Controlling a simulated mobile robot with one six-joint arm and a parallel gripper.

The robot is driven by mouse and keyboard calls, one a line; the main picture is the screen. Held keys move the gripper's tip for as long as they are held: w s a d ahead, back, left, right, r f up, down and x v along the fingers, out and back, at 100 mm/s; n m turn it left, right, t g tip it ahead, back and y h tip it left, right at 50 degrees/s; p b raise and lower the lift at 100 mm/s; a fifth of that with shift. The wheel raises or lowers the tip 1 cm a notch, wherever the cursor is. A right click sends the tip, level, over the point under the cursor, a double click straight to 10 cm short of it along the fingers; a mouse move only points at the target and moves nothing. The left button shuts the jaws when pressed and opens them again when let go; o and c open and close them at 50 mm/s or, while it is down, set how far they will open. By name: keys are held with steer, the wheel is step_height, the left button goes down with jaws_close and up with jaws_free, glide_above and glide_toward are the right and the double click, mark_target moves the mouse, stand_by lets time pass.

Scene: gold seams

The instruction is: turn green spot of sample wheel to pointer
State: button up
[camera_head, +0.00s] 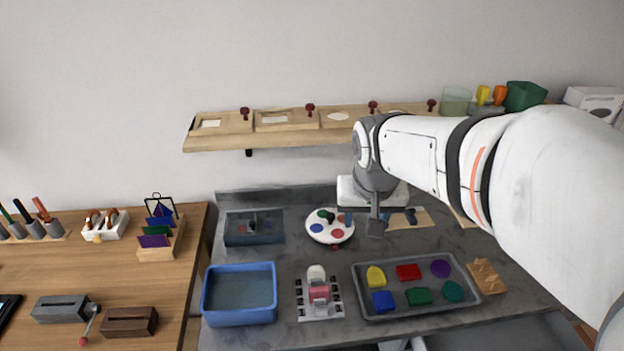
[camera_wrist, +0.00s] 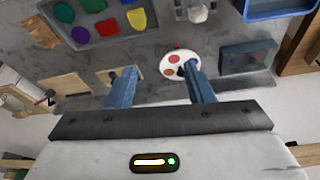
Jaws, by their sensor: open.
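The sample wheel (camera_head: 328,226) is a round white disc with red, blue and green spots, lying on the grey bench left of my gripper. A dark green patch (camera_head: 324,215) shows on its far side; I cannot tell spot from knob there. A small red mark (camera_head: 335,247) at its near edge may be the pointer. In the wrist view the wheel (camera_wrist: 171,62) shows red spots and is partly hidden behind one finger. My gripper (camera_head: 392,220) is open and empty, apart from the wheel and to its right in the head view. It also shows in the wrist view (camera_wrist: 162,76).
A grey tray (camera_head: 365,303) with several coloured pieces, a blue bin (camera_head: 240,319) and a dark box (camera_head: 253,240) surround the wheel. A stand with a pink part (camera_head: 319,294) is in front. A wooden shelf (camera_head: 290,138) hangs behind and above.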

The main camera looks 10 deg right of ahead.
steer(key=w+f+m+b, duration=0.2)
steer(key=w+f+b, duration=0.45)
steer(key=w, duration=0.75)
steer(key=m+h+b, duration=0.1)
steer(key=b, duration=0.1)
glide_toward(331, 215)
steer(key=f, duration=0.1)
steer(key=shift+t, duration=0.3)
steer(key=x, duration=0.7)
steer(key=shift+f+p, duration=0.3)
steer(key=shift+c, duration=0.5)
jaws_close()
